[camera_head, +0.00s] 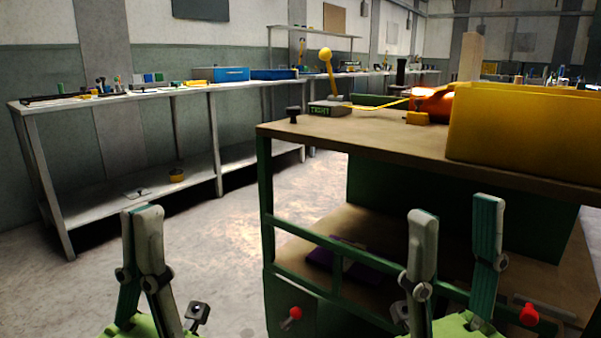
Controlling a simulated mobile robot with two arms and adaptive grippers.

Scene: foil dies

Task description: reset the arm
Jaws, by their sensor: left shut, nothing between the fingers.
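My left gripper (142,212) is at the lower left in the head view, over the concrete floor. Its two fingers point up, lie close together and hold nothing. My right gripper (456,210) is at the lower right, in front of the green-framed workbench (350,140). Its two fingers point up and stand well apart, with nothing between them. Both grippers appear below the level of the bench top. A lever with a yellow ball knob (325,55) stands tilted on a dark, labelled box on that bench, apart from both grippers.
A yellow bin (520,125) stands on the bench's right side, with a glowing orange object (433,101) beside it. A small black knob (293,114) is near the bench's left corner. A long grey side table (110,98) with tools lines the left wall. Floor (235,235) between is clear.

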